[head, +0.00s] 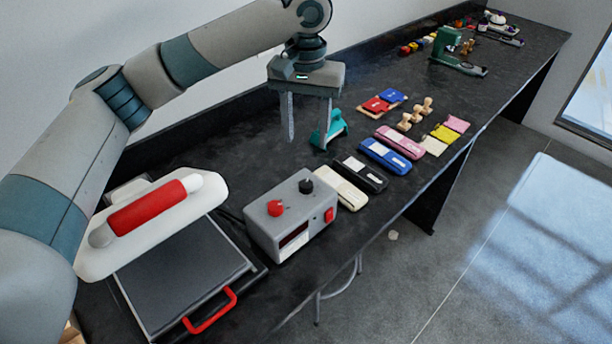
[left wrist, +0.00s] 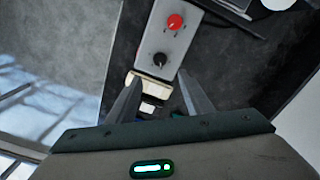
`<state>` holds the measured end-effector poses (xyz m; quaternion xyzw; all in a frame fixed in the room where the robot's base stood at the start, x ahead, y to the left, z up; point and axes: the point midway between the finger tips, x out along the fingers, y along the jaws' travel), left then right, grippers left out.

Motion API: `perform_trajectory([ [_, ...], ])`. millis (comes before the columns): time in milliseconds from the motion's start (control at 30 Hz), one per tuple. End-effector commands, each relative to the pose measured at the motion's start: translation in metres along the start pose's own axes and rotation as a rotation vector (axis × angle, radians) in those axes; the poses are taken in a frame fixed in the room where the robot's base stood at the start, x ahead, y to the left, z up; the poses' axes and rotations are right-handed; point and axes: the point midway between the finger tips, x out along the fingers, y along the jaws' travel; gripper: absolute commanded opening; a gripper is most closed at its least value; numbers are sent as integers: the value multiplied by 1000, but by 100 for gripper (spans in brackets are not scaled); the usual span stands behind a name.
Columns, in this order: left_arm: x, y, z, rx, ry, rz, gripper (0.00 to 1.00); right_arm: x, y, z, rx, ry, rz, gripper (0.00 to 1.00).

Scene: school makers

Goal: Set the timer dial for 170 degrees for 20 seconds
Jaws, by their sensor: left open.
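A grey control box (head: 272,238) stands on the black bench beside a heat press. It has a red knob (head: 275,208) and a black knob (head: 306,186) on top, and a red switch (head: 329,215) and a dark display on its front. I cannot tell from markings which knob is the timer dial. In the left wrist view the red knob (left wrist: 175,22) and the black knob (left wrist: 160,59) lie beyond the fingertips. My left gripper (head: 308,130) is open and empty, fingers pointing down, above the bench behind the box, apart from both knobs. My right gripper is not in view.
The heat press (head: 190,265) with white top and red handle stands left of the box. Several ink pads, such as the cream one (head: 340,190) and black one (head: 360,173), line the bench's front edge. A teal object (head: 328,132) sits near my left fingers.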

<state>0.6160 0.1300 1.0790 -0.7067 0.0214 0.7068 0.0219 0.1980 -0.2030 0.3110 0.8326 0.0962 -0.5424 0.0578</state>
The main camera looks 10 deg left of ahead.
Motion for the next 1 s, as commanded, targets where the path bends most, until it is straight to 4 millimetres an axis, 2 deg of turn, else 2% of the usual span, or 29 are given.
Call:
perform_trajectory([
  [600, 108, 0, 1, 0, -2, -1, 46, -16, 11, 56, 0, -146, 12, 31],
  [800, 129, 0, 0, 1, -1, 0, 46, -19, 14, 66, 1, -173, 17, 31],
  [1000, 136, 0, 0, 1, 0, 0, 46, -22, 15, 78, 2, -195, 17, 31],
])
